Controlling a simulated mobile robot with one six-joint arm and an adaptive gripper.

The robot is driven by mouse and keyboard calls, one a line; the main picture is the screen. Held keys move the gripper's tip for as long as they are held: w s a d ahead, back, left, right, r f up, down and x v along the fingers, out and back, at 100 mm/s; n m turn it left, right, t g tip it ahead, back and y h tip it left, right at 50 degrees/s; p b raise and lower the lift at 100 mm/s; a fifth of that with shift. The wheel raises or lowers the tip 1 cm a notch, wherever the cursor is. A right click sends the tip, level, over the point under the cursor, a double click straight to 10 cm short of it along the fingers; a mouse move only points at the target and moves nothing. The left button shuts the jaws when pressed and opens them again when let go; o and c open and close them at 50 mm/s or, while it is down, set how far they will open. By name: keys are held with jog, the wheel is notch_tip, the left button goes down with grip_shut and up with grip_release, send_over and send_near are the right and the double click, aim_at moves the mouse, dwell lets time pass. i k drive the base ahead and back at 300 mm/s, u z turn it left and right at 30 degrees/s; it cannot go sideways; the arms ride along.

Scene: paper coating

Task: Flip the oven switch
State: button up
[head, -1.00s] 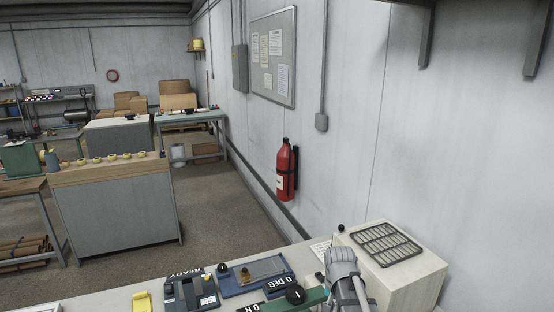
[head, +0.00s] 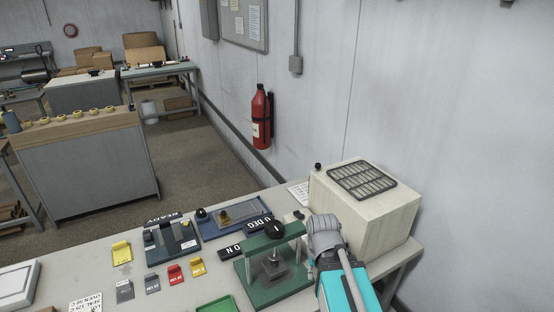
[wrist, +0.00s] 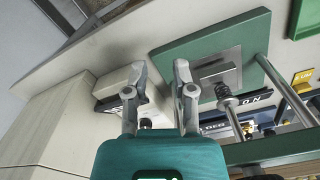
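The oven appears to be the beige box with a dark grille on top (head: 402,207), at the right end of the bench in the head view. It also fills the left of the wrist view (wrist: 45,125). My gripper (head: 320,222) is low beside the oven's left side. In the wrist view my gripper (wrist: 157,75) is open, with two grey fingers apart and nothing held between them. A small beige block with a dark face (wrist: 125,80) lies behind the left finger, partly hidden. I cannot tell whether it is the switch.
A green screw press (head: 285,288) stands just left of my gripper; its base (wrist: 180,45) is close to the right finger. "ON" (head: 230,252) and "0 DEG" (head: 255,225) labels lie beyond it.

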aim_at(299, 215)
jog(key=u, duration=0.8)
jog(key=k, duration=0.75)
jog(key=z, duration=0.7)
jog(key=i, duration=0.5)
jog(key=u, duration=0.05)
